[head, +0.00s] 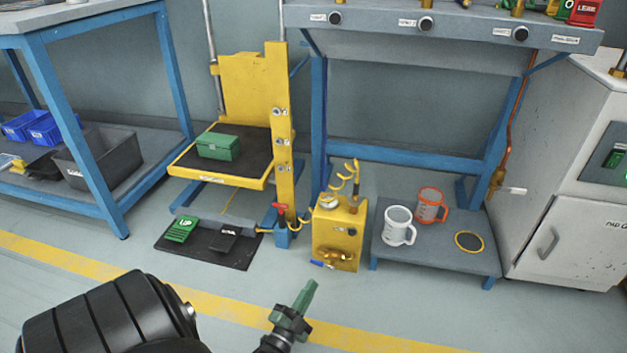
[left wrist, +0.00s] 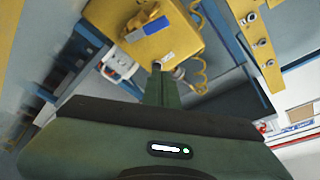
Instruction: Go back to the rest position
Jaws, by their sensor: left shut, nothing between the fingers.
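My left gripper (head: 308,290) is green and shows at the bottom centre of the head view, above the floor in front of the yellow box. Its narrow fingers are together and hold nothing. In the left wrist view the shut fingers (left wrist: 158,84) point up toward the yellow box. My dark left arm fills the lower left of the head view. My right gripper is not in view.
A yellow box (head: 338,235) with a coiled hose stands on the floor. Right of it, a low platform (head: 440,259) bears a white mug (head: 398,227) and an orange-trimmed mug (head: 430,205). A yellow lift (head: 255,90) carries a green box (head: 219,147). The near floor is clear.

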